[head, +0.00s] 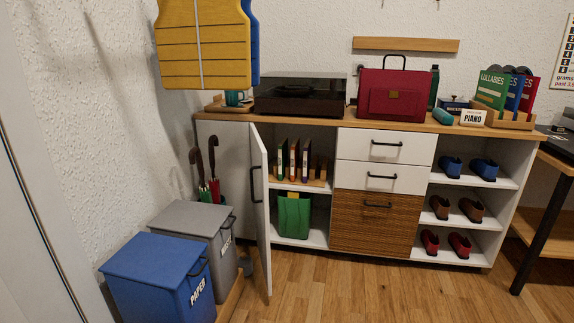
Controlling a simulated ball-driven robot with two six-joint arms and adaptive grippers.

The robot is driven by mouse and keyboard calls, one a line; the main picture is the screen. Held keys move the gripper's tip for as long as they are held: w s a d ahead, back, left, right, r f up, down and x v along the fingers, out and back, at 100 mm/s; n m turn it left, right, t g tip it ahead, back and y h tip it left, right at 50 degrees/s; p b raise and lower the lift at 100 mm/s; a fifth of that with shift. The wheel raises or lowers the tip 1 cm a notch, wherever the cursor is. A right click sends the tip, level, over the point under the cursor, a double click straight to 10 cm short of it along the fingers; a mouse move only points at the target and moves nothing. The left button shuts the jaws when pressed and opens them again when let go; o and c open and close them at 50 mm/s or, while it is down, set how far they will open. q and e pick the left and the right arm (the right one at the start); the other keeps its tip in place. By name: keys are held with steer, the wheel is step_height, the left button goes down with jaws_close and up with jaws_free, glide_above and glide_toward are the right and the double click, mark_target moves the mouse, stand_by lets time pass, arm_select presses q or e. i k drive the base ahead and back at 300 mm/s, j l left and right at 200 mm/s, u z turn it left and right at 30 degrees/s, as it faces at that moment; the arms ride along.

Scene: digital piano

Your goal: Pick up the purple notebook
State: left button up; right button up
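I cannot make out a purple notebook for certain in the head view. Several thin upright items with coloured spines (294,161) stand on the upper shelf of the open cabinet compartment; they are too small to tell whether one is a purple notebook. A dark red briefcase (394,96) with a black handle stands on the cabinet top. Green, blue and red books stand in a wooden holder (512,123) at the right end; the green one (490,90) reads LULLABIES. Neither of my grippers is in view.
A white cabinet door (261,215) stands open towards me. A blue PAPER bin (150,272) and a grey bin (190,218) stand at left. A record player (298,94) sits on top. Shoes fill the right shelves. Wooden floor (400,295) is clear in front.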

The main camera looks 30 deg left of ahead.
mark_target(307, 148)
steer(key=i+l+u, duration=0.15)
steer(key=i+u, duration=0.25)
steer(key=i+l+u, duration=0.2)
steer(key=u, duration=0.2)
steer(key=i+l+u, duration=0.25)
steer(key=u, duration=0.2)
steer(key=i+l, duration=0.1)
steer(key=i, duration=0.45)
